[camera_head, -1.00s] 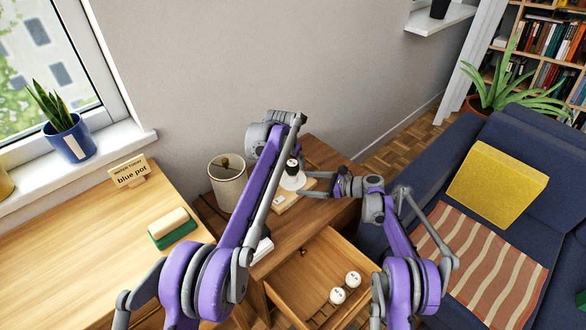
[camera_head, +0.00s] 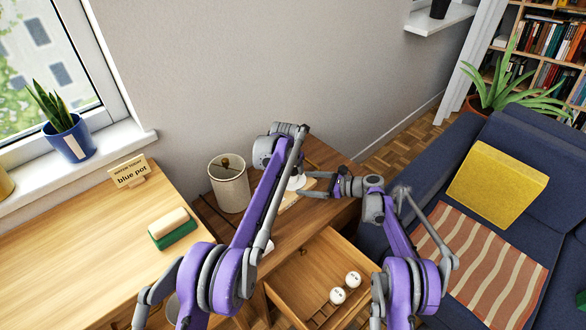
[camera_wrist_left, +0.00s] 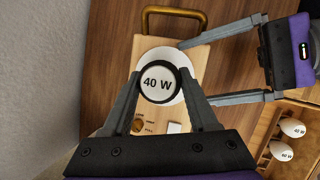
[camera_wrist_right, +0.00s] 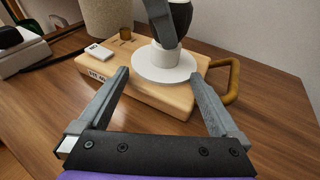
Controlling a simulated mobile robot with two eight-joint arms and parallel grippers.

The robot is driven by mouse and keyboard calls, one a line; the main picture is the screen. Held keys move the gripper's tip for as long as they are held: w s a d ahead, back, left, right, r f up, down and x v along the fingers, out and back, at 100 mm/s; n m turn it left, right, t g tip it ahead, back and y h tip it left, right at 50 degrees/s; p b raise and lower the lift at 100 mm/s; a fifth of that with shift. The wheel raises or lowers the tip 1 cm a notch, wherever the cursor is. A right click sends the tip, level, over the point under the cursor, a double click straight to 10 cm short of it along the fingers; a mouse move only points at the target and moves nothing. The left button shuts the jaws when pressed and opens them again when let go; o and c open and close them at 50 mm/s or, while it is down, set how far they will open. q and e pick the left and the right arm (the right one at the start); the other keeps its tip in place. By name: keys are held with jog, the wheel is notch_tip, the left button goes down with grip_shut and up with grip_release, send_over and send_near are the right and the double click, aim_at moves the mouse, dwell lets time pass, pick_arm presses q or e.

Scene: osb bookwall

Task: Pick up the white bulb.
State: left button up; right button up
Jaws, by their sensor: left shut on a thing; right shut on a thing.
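A white bulb face marked 40 W, with a black band around it (camera_wrist_left: 159,82), stands upright over a round white socket plate on a wooden board (camera_wrist_left: 200,60). My left gripper (camera_wrist_left: 160,90) is shut on this bulb, one finger on each side. The right wrist view shows the bulb's dark side (camera_wrist_right: 174,18) above the white socket (camera_wrist_right: 166,62). I cannot tell whether it is clear of the socket. Two more white bulbs (camera_head: 337,296) (camera_head: 352,279) lie in the open drawer.
The board has a brass handle (camera_wrist_left: 174,12), a knob and a white switch. The open drawer (camera_head: 310,268) is below the side table. A lampshade (camera_head: 229,184) stands left of my left arm. A desk with a sponge (camera_head: 172,229) is at left, a sofa at right.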

pick_arm(q)
jog(key=shift+f, duration=0.1)
jog(key=c, duration=0.5)
notch_tip(320, 180, up, 4)
jog(key=shift+f, duration=0.1)
jog(key=s+a, duration=0.2)
jog(key=s, duration=0.7)
jog(key=s+a, duration=0.1)
jog(key=s, duration=0.7)
jog(key=shift+s+a+f, duration=0.25)
jog(key=shift+s+a, duration=0.1)
